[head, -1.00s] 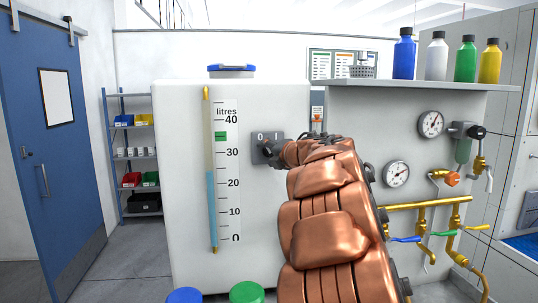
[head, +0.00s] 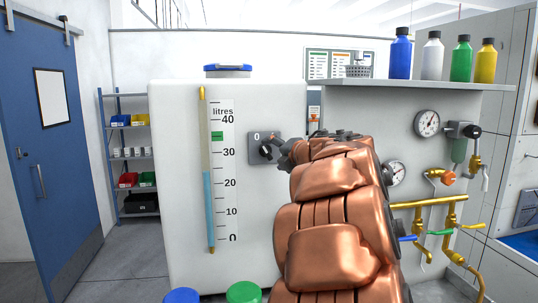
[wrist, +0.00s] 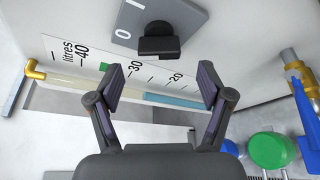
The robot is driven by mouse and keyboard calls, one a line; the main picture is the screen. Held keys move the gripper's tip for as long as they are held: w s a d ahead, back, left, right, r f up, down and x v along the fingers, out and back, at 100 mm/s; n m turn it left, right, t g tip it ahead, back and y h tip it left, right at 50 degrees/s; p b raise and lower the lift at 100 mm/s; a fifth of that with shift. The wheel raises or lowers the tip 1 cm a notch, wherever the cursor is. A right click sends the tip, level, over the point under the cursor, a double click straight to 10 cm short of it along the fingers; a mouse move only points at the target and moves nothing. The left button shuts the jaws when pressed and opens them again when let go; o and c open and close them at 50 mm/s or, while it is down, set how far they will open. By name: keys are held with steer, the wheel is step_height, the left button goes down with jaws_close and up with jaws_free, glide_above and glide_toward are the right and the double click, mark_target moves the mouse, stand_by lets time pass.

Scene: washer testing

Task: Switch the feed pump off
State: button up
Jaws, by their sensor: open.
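The pump switch is a grey plate (head: 255,157) on the white tank front, marked 0, with a black knob (head: 265,151). In the wrist view the plate (wrist: 185,18) shows 0 and part of a second mark, and the knob (wrist: 158,46) stands out from it. I cannot tell which mark the knob points to. My gripper (wrist: 162,83) is open and empty, its fingers apart, with the knob ahead of the gap between them. In the head view my gripper (head: 283,156) is just right of the knob and my arm hides the plate's right side.
A litre gauge (head: 208,205) left of the switch shows blue liquid between 20 and 30, below a green mark (head: 217,136). Right are dials (head: 427,123) and brass pipes (head: 430,203). A shelf (head: 400,84) with bottles is above. Blue and green lids (head: 244,291) are below.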

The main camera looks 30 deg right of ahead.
steer(key=s+r, duration=0.1)
steer(key=s, duration=0.5)
steer(key=shift+a, duration=0.2)
steer(key=shift+s+r, duration=0.1)
steer(key=shift+r, duration=0.05)
steer(key=s+d+m+g+h, duration=0.2)
steer(key=s+d+m+h, duration=0.15)
steer(key=m+h, duration=0.8)
steer(key=s+a+f+m+g+y, duration=0.25)
steer(key=s+a+f+m, duration=0.2)
steer(key=f, duration=0.35)
steer(key=s+a+f+m+g+y, duration=0.25)
steer(key=s+a+f, duration=0.2)
steer(key=f, duration=0.35)
steer(key=s+a+f+m+g+y, duration=0.2)
steer(key=s+a+f+m+g, duration=0.25)
steer(key=f, duration=0.35)
steer(key=s+a+f+g+y, duration=0.2)
steer(key=s+a+f, duration=0.3)
steer(key=s+a, duration=0.3)
steer(key=s+a+f+g+y, duration=0.3)
steer(key=s+a+f+g, duration=0.1)
steer(key=s+a, duration=0.5)
steer(key=shift+s+a+f, duration=0.25)
steer(key=shift+s+f, duration=0.25)
steer(key=shift+s, duration=0.5)
